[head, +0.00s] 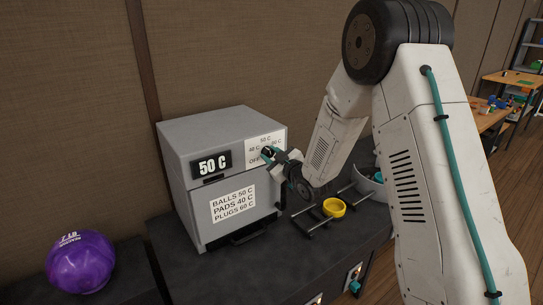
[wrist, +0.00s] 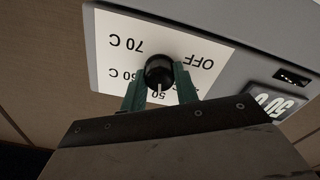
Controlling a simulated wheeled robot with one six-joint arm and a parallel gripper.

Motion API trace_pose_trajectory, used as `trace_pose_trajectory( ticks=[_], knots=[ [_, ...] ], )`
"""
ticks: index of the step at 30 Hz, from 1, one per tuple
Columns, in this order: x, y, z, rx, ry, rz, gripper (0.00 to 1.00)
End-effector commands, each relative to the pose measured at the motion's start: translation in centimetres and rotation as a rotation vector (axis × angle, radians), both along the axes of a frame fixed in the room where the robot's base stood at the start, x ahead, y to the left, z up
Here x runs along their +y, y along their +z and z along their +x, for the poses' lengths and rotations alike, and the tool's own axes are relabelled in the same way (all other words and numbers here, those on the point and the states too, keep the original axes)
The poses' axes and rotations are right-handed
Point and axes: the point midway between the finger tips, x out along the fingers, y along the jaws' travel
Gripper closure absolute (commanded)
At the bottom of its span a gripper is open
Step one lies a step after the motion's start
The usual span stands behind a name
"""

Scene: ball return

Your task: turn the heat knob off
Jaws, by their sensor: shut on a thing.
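The heat knob (wrist: 159,71) is a black round knob on a white label plate (wrist: 120,45) of the grey box-shaped heater (head: 200,130). In the upside-down wrist view its white pointer mark is toward the "50" marking, away from "OFF". My gripper (wrist: 160,85) has its green fingers on either side of the knob and is shut on it. In the head view my gripper (head: 270,154) is at the heater's upper right front and hides most of the knob. The heater's display (head: 211,164) reads "50 C".
A label (head: 233,203) on the heater's front lists balls 50 C, pads 40 C, plugs 60 C. A purple ball (head: 80,262) is at the left. A yellow ring-shaped thing (head: 334,207) sits on a dark rack right of the heater, on the dark counter (head: 270,270).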

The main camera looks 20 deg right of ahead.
Motion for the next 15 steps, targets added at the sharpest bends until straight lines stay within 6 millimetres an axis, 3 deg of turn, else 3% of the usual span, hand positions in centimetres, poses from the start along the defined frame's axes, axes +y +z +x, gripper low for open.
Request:
trace_pose_trajectory(
  ticks=[15],
  knots=[
    [0.04,-0.06,-0.05,-0.15,0.001,-0.464,0.93]
  ],
)
